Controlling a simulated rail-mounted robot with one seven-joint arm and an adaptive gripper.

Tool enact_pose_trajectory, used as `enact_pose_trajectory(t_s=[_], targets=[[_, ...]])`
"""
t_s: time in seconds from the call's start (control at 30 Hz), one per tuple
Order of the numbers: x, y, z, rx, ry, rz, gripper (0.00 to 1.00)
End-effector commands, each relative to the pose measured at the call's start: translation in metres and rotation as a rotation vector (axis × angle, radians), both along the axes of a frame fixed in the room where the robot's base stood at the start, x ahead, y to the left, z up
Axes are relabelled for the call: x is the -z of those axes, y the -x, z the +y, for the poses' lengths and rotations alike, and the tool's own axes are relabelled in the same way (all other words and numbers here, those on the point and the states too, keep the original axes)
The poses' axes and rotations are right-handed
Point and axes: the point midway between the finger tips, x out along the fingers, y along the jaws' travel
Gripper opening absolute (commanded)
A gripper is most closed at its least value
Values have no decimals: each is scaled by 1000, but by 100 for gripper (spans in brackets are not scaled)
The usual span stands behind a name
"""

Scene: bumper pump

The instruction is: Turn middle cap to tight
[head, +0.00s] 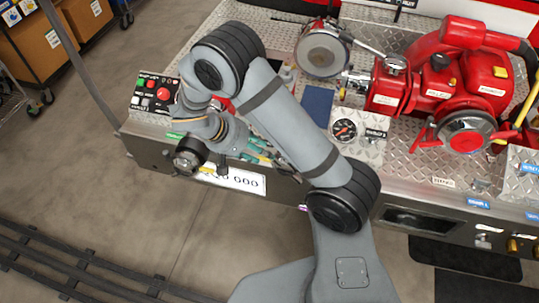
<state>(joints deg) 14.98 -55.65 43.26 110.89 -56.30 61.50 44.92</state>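The pump (440,85) is a red body with pipes on the metal bumper deck at the right. A large round silver cap (323,50) faces me at the top middle. Another round silver cap (467,132) is on the pump's front at the right. I cannot tell which cap is the middle one, or how tight any cap is. My gripper (208,163) is at the left, above the bumper's front edge, well left of and apart from both caps. Its fingers are small and partly hidden by my wrist, so I cannot tell whether they are open.
A control box (154,93) with red and green buttons sits at the bumper's left end. A round gauge (345,130) stands near the middle. Brass fittings (512,245) line the lower right front. My arm crosses the middle and hides part of the deck. Floor at lower left has black rails.

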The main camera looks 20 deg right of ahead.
Motion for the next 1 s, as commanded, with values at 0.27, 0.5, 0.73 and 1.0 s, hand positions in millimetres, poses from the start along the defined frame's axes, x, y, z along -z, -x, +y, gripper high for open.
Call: enact_pose_trajectory(t_s=[0.27, 0.5, 0.73, 1.0], targets=[[35, -5, -26, 0, 1, 3, 36], [46, -7, -32, -1, -2, 0, 36], [47, -6, -32, -1, -2, 0, 34], [47, -7, -32, -3, -3, 0, 19]])
